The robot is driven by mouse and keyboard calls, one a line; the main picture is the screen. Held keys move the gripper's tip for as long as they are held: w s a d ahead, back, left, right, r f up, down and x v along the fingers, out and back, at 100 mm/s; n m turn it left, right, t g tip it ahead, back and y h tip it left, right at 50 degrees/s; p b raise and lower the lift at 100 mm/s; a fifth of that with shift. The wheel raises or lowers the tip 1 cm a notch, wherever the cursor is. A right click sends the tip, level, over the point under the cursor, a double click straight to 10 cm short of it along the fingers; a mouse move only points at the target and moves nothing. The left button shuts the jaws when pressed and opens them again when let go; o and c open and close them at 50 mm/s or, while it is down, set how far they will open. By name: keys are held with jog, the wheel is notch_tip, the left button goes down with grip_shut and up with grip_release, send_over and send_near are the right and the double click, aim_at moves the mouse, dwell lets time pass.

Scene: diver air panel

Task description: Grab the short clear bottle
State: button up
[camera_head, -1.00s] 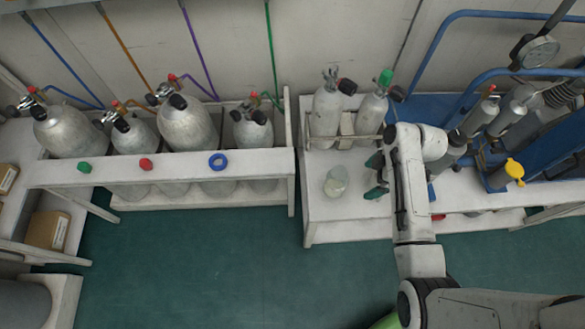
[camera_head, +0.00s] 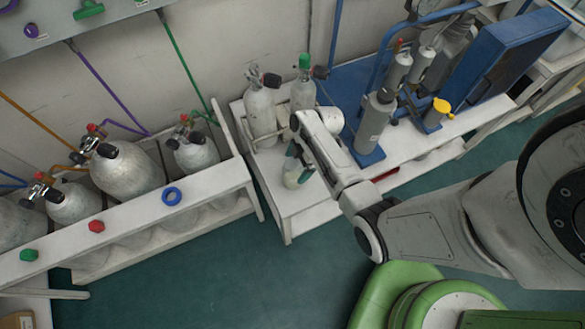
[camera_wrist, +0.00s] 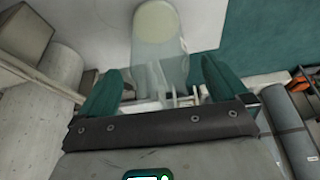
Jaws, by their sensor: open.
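The short clear bottle (camera_head: 293,181) stands on the white bench, partly hidden by my gripper in the head view. In the wrist view the see-through bottle (camera_wrist: 158,55), with a pale round end, lies ahead of and partly between my finger tips. My gripper (camera_head: 298,165) has two teal fingers and is open. In the wrist view my gripper (camera_wrist: 160,75) has its fingers spread on either side of the bottle's near part, with gaps at both sides. I cannot tell whether any finger touches it.
A blue stand with a grey cylinder (camera_head: 374,125) is to the right. A white rack (camera_head: 130,220) of large cylinders is at left. The bench's front edge is close to the bottle.

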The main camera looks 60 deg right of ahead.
jog(key=shift+x, duration=1.4)
jog(key=shift+d, duration=0.1)
jog(key=c, duration=1)
